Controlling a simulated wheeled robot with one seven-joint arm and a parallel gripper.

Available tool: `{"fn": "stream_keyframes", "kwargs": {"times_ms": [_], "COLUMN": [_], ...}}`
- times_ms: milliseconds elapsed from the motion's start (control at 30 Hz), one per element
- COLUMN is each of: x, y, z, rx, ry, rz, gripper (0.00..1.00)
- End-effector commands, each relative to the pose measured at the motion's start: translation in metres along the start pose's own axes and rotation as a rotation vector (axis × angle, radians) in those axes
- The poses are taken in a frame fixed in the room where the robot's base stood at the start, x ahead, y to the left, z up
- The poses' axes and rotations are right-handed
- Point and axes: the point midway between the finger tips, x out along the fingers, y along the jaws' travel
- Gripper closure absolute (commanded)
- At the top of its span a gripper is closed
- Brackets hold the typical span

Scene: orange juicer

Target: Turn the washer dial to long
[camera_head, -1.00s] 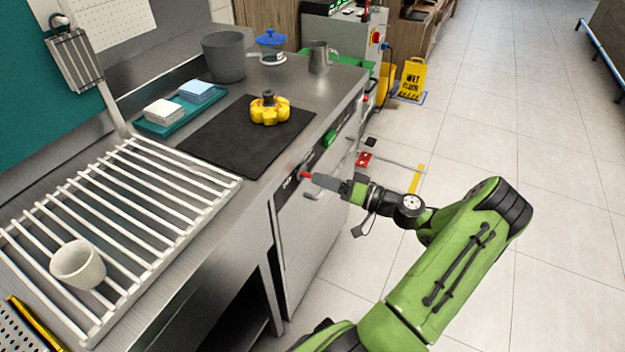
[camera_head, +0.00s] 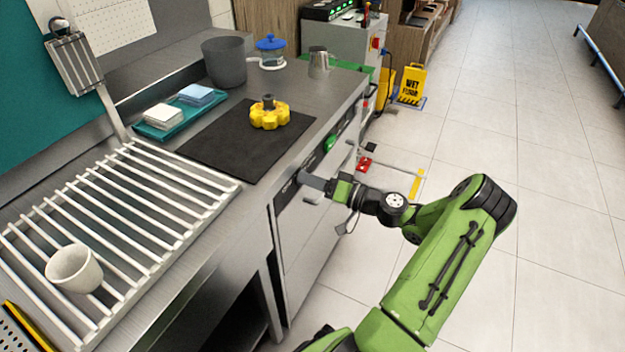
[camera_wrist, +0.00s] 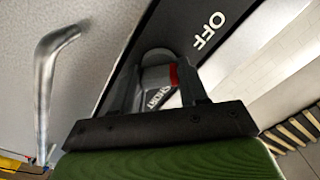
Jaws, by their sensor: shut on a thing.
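The washer is the white-fronted machine (camera_head: 308,238) under the counter, with a black control strip along its top. Its grey dial (camera_wrist: 156,72), with a red mark on one side, shows in the wrist view between my fingers. White "OFF" lettering is on the strip to the right of the dial, and a label that seems to read "SHORT" is partly hidden between the fingers. My gripper (camera_head: 312,182) is at the strip, shut on the dial; it also shows in the wrist view (camera_wrist: 160,92). In the head view the dial is hidden by the gripper.
A metal bar handle (camera_wrist: 45,85) stands out from the washer front beside the gripper. Above are the counter with a black mat (camera_head: 222,140), a yellow object (camera_head: 270,115) and a rack (camera_head: 150,205) holding a cup (camera_head: 74,268). Open floor lies to the right.

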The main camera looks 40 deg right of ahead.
Motion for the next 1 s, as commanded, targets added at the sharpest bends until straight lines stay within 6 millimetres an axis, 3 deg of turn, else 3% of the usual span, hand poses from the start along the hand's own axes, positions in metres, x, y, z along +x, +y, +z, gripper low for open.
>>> {"fn": "stream_keyframes", "kwargs": {"times_ms": [367, 1000], "x": [-0.0004, -0.0004], "y": [-0.0016, -0.0005], "z": [-0.0019, -0.0011], "rx": [0.199, 0.803], "ry": [0.0, 0.0], "rz": [0.001, 0.002], "gripper": [0.87, 0.88]}}
